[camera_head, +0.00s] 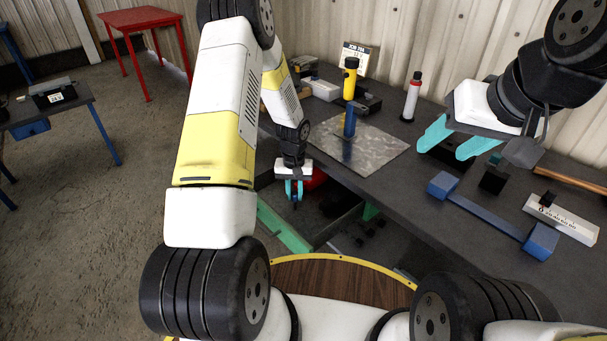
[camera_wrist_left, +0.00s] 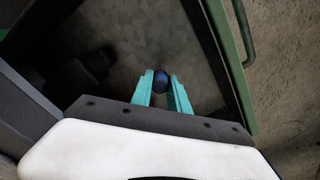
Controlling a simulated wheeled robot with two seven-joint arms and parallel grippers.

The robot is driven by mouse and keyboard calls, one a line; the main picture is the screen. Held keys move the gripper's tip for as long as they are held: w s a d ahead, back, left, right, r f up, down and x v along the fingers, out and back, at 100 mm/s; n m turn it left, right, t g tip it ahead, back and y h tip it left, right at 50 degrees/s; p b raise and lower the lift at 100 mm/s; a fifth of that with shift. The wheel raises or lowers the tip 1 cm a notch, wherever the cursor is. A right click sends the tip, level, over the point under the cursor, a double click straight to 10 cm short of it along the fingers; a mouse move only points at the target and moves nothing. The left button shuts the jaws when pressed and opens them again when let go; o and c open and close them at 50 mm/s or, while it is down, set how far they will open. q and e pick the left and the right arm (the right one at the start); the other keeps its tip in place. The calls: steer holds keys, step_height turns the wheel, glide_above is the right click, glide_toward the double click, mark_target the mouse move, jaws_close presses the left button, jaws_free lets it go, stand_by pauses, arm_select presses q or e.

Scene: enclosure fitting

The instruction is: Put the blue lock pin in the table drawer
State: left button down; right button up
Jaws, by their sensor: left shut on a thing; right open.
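My left gripper (camera_head: 294,188) is shut on the blue lock pin (camera_wrist_left: 160,83), whose dark blue rounded end shows between the teal fingertips in the left wrist view. The rest of the pin is mostly hidden by the fingers. The table drawer (camera_head: 284,228) is pulled open, with a green edge. My left gripper is over the drawer, pointing down; the drawer's green rim (camera_wrist_left: 236,70) and dark inside also show in the left wrist view. My right gripper (camera_head: 450,140) is open and empty above the right part of the table.
The dark table (camera_head: 400,215) holds a metal plate (camera_head: 375,152) with a blue upright piece, a yellow flashlight (camera_head: 349,80), a red-capped white bottle (camera_head: 411,98) and a blue bar with end blocks (camera_head: 490,214). A red object (camera_head: 315,180) shows beside my left gripper. Small dark pieces lie in the drawer.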

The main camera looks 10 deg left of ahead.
arm_select(q)
steer(key=c, duration=1.3)
jaws_free()
steer(key=shift+o, duration=0.2)
steer(key=s+r+t, duration=0.1)
steer(key=s+r, duration=0.1)
steer(key=r, duration=1)
steer(key=s+r+t, duration=0.1)
steer(key=s+r, duration=0.1)
steer(key=r, duration=1)
steer(key=s+d+r+m+t+h, duration=0.1)
steer(key=s+r+t, duration=0.1)
steer(key=s+r, duration=0.6)
steer(key=s+d+r+m+t+h, duration=0.1)
steer(key=s+r+t, duration=0.1)
steer(key=s+r, duration=0.5)
steer(key=s, duration=0.5)
steer(key=shift+s+r, duration=0.25)
steer(key=shift+r, duration=0.1)
steer(key=shift+d, duration=0.1)
